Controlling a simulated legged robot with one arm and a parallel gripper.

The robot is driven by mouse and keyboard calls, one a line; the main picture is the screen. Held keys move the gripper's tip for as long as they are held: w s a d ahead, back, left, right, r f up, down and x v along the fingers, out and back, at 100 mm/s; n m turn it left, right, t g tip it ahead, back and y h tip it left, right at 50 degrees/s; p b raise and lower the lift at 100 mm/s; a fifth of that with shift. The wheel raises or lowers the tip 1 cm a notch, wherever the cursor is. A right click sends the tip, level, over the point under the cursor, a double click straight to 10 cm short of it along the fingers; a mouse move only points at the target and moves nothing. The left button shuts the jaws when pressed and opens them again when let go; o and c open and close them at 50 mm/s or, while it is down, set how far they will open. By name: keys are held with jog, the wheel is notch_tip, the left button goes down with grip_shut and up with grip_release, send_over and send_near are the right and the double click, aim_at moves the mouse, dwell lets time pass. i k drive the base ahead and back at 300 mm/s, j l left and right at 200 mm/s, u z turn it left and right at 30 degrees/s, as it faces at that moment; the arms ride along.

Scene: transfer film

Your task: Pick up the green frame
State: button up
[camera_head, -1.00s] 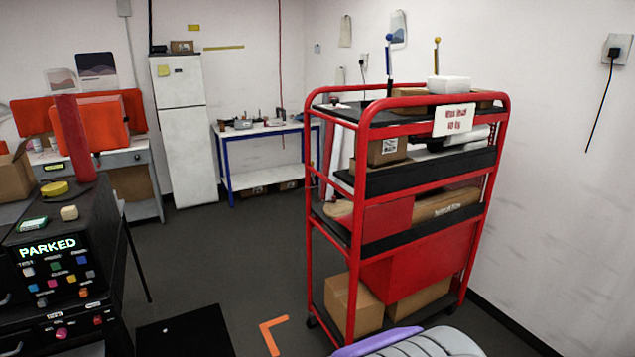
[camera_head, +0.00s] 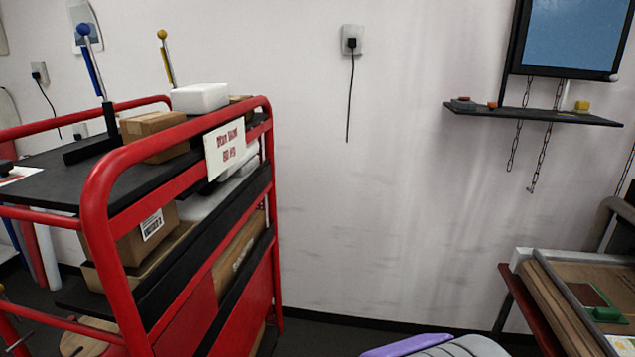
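A small flat dark green piece with a reddish-brown middle (camera_head: 588,291) lies in a grey-edged tray (camera_head: 563,283) on the table at the right edge. A small brighter green piece (camera_head: 607,314) lies beside it. Either may be the green frame; they are too small to tell. My gripper's fingers do not show. A rounded purple and grey part, which looks like mine, shows at the bottom edge.
A red cart (camera_head: 100,205) with boxes stands close on the left. A wall shelf (camera_head: 535,116) with small items hangs at upper right, below a screen (camera_head: 570,38).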

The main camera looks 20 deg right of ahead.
aim_at(594, 303)
jog(key=i+l+z, duration=0.2)
jog(key=i+z, duration=0.75)
jog(key=i, duration=0.2)
jog(key=i+j+z, duration=0.3)
jog(key=i+z, duration=0.2)
jog(key=i+j+z, duration=0.1)
jog(key=i+z, duration=0.35)
jog(key=i+j+z, duration=0.2)
jog(key=z, duration=0.25)
jog(key=i+j+z, duration=0.65)
jog(key=j+z, duration=0.25)
jog(key=i+j+z, duration=0.2)
jog(key=j, duration=0.15)
